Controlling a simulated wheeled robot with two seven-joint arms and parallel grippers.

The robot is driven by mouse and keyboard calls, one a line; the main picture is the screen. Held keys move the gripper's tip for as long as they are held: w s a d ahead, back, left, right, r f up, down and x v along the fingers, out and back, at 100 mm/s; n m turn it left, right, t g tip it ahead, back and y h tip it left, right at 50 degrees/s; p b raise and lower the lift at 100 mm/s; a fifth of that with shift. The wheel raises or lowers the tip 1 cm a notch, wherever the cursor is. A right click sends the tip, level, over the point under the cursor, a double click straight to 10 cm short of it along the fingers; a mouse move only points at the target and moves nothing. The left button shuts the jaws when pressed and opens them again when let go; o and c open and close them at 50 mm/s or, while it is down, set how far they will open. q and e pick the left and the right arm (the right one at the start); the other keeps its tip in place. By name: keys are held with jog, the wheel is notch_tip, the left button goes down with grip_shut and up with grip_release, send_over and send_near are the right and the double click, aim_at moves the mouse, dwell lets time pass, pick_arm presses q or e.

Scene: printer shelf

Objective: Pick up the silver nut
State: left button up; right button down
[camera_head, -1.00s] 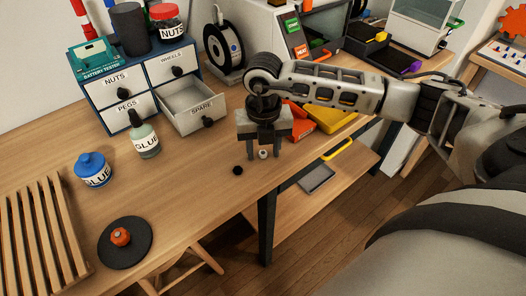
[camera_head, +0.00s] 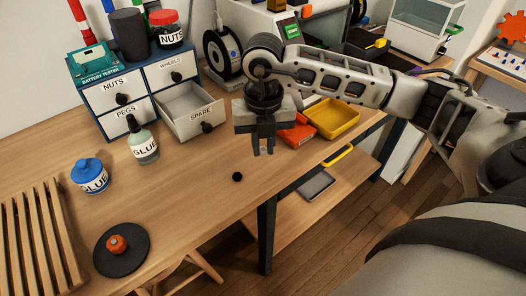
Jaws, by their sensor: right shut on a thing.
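My right gripper (camera_head: 263,150) points down above the front part of the wooden table (camera_head: 190,205), right of the open drawer. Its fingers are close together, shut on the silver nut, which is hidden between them. No silver nut shows on the table top. A small black nut (camera_head: 237,176) lies on the table, below and left of the fingers and apart from them. My left gripper is not in view.
An open, empty SPARE drawer (camera_head: 190,104) juts from the blue-framed drawer unit. Red and yellow trays (camera_head: 333,118) lie behind the gripper.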

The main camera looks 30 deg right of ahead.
jog(key=s+a+r, duration=0.6)
jog(key=s+r, duration=0.2)
jog(key=s, duration=0.3)
jog(key=shift+a+r+b, duration=0.2)
jog(key=shift+a+b, duration=0.1)
jog(key=shift+b, duration=0.1)
jog(key=shift+w, duration=0.1)
